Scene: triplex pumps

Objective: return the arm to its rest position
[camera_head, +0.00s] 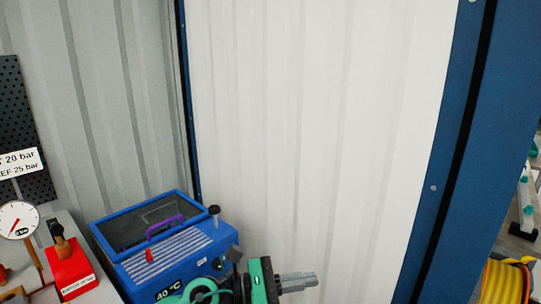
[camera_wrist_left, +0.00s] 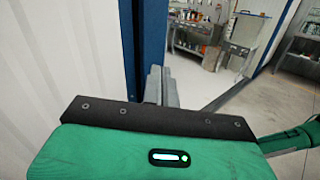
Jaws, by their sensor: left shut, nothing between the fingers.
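My left gripper (camera_head: 299,282) is at the bottom centre of the head view, in front of the white corrugated wall panel and to the right of the blue machine. Its grey fingers point right and are together, with nothing held. The fingers also show in the left wrist view (camera_wrist_left: 160,86), beyond the green wrist housing, beside a blue post. My right gripper is in neither view.
A blue machine (camera_head: 201,243) with a purple handle stands close to my left arm. A red block (camera_head: 72,272) and a gauge (camera_head: 18,220) are farther left. A blue post (camera_head: 450,160) edges the panel. The left wrist view shows a workbench (camera_wrist_left: 200,45) and open floor.

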